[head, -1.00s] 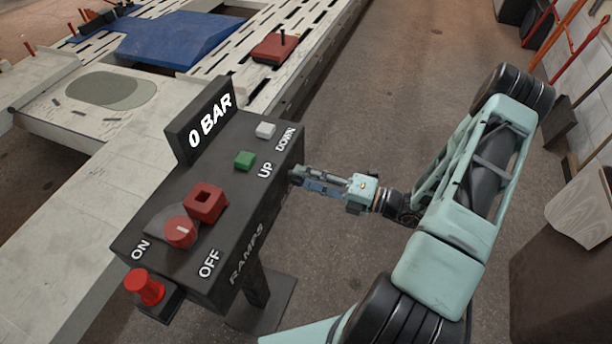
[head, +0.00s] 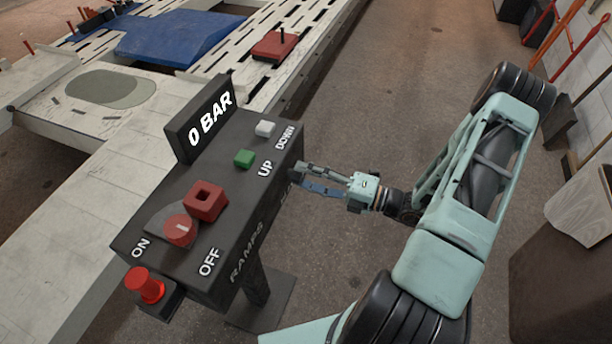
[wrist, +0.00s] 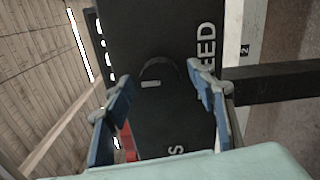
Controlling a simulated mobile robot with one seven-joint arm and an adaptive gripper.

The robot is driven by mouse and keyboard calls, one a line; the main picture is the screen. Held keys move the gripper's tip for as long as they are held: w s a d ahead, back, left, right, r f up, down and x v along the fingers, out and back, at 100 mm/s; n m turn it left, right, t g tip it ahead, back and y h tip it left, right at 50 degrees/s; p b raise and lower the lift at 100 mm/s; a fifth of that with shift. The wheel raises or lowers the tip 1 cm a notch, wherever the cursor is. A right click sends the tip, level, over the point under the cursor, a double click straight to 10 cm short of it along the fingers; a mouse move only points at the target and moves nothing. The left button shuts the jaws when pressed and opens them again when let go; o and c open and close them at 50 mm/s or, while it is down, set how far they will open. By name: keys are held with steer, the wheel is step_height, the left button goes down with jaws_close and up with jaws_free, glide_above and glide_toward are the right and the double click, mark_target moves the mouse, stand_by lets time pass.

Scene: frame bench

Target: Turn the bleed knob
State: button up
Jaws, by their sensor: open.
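The bleed knob (wrist: 165,73) shows in the wrist view as a dark, rounded piece with a light grey mark on a dark panel face. Part of a label, "EED", is readable to its right. My gripper (wrist: 159,82) is open, with one blue-and-grey finger on each side of the knob. I cannot tell whether the fingers touch it. In the head view my gripper (head: 295,172) is at the right side face of the dark control console (head: 225,215). The knob is hidden there.
A display (head: 203,120) reads "0 BAR". A red plunger button (head: 147,286) is at the front. Open floor lies right of the console.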

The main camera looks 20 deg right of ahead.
steer(key=v, duration=1.1)
steer(key=shift+s+d, duration=0.2)
steer(key=shift+d, duration=0.1)
